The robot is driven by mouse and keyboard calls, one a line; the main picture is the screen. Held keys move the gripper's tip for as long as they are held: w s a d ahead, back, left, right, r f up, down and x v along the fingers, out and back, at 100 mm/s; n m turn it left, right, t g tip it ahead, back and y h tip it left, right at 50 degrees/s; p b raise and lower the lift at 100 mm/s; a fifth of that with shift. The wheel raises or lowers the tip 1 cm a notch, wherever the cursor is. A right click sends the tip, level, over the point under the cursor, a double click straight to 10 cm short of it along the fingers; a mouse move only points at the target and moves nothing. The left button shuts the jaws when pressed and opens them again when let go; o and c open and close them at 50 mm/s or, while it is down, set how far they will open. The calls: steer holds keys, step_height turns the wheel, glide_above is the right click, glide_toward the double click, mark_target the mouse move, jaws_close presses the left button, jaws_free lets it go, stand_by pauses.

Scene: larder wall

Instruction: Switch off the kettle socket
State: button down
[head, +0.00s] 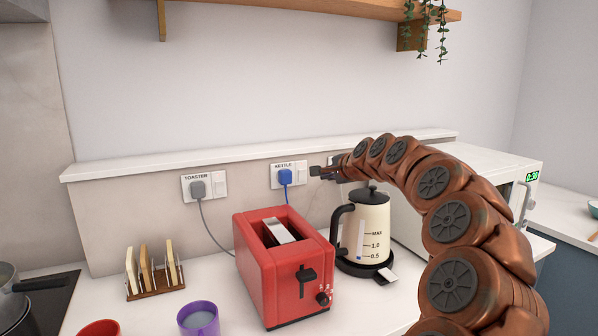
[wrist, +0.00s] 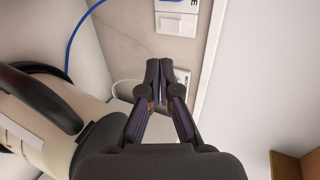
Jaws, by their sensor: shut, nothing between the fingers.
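The kettle socket (head: 276,181) is a white wall plate labelled KETTLE, with a blue plug (head: 285,177) in its left part. Its rocker switch (head: 301,173) is at the right of the plate. Part of the plate (wrist: 174,24) also shows at the top of the wrist view. My gripper (head: 314,172) is shut and empty, just right of the switch in the head view. In the wrist view its fingertips (wrist: 166,66) are together, below the plate in the picture. I cannot tell whether they touch the wall. The switch's position is too small to read.
The cream kettle (head: 371,222) stands below my arm, beside the red toaster (head: 283,265). The toaster socket (head: 187,194) with a grey plug is further left. A white microwave (head: 505,165) stands at the right. A ledge (head: 250,154) runs above the sockets.

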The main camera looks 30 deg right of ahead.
steer(key=shift+r, duration=0.1)
steer(key=shift+w, duration=0.15)
steer(key=p, duration=0.2)
glide_toward(302, 174)
step_height(302, 174, down, 3)
steer(key=w, duration=0.2)
steer(key=shift+w+d+p, duration=0.15)
steer(key=shift+w+p, duration=0.15)
steer(key=shift+w, duration=0.7)
steer(key=shift+w+d+p, duration=0.15)
steer(key=shift+w+p, duration=0.1)
steer(key=shift+w, duration=0.7)
steer(key=shift+r, duration=0.15)
